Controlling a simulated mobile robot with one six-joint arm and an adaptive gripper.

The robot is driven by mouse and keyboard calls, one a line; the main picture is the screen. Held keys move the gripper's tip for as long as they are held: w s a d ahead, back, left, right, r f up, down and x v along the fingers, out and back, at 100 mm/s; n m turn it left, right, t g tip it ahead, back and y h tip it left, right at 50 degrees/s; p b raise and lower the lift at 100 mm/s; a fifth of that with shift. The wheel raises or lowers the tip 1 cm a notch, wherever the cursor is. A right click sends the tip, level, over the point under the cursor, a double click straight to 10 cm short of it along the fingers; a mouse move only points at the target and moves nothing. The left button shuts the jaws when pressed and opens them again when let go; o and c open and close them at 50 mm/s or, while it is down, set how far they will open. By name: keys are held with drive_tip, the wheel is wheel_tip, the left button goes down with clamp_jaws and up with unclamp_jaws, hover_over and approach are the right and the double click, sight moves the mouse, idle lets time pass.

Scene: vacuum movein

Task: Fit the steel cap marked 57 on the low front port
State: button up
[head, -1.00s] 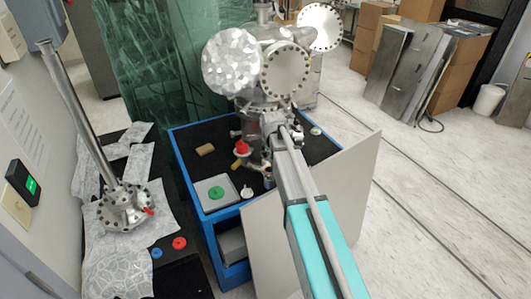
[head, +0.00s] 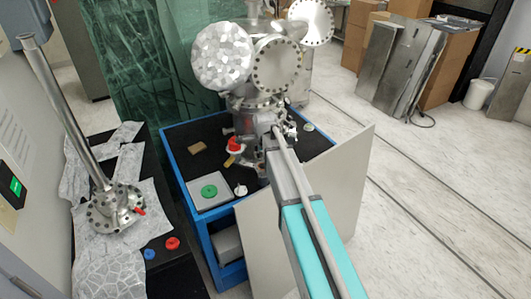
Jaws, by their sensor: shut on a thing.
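The steel vacuum chamber (head: 278,66) stands on a blue-framed bench (head: 215,238) with a dark top. My arm reaches away from me to its lower part. My gripper (head: 285,131) is small and partly hidden at the arm's far end, close against the chamber's lower front. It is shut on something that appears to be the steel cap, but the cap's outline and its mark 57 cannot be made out. The low front port is hidden behind my gripper and arm, so I cannot tell whether the cap touches it.
A red-topped part (head: 234,145) stands just left of my gripper. A grey box with a green disc (head: 209,191) and a small white part (head: 240,190) lie nearer. A flanged steel post (head: 115,207) stands left.

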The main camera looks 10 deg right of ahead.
sight(264, 170)
drive_tip(key=shift+f+b, duration=1.8)
drive_tip(key=shift+f, duration=0.3)
drive_tip(key=shift+s, duration=0.25)
drive_tip(key=shift+f+b, duration=0.4)
drive_tip(key=shift+f, duration=0.1)
idle(1.4)
drive_tip(key=o, duration=1.2)
drive_tip(key=shift+s, duration=0.3)
